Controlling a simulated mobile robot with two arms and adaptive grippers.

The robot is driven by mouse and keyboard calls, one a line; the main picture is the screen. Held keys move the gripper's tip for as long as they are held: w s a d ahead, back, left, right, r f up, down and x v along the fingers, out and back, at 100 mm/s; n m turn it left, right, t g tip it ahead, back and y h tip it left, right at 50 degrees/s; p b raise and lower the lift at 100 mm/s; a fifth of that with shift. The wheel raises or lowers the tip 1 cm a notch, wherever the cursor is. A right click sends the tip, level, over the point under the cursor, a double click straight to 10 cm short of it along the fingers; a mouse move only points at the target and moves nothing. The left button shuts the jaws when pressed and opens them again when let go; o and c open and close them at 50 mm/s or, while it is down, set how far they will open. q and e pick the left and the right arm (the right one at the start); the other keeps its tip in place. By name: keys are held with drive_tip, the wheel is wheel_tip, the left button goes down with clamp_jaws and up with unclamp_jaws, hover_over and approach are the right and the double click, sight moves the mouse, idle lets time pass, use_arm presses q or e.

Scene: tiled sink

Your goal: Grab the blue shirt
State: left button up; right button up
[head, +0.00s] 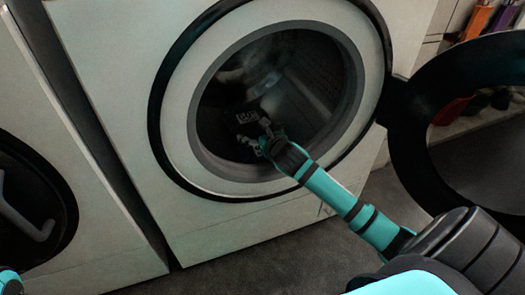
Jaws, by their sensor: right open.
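No clearly blue shirt can be made out. The drum (310,80) of the front-loading washing machine (130,60) is dark inside, and a dark shape low in it beside my gripper is too dim to identify. My right gripper (256,132) is at the lower part of the round opening, reaching in from the lower right. Its fingers are apart, and I see nothing held between them. A small teal part of my left arm (10,282) shows at the bottom left corner; its gripper is out of view.
The washer's round door (403,150) stands open to the right, close to my right arm. A second machine (90,240) with a dark round door stands at the left. Shelves with orange and red items (477,22) are at the upper right. Grey floor (250,262) lies in front.

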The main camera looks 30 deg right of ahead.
drive_tip(key=c, duration=1.3)
drive_tip(key=shift+r, duration=0.1)
drive_tip(key=shift+c, duration=0.2)
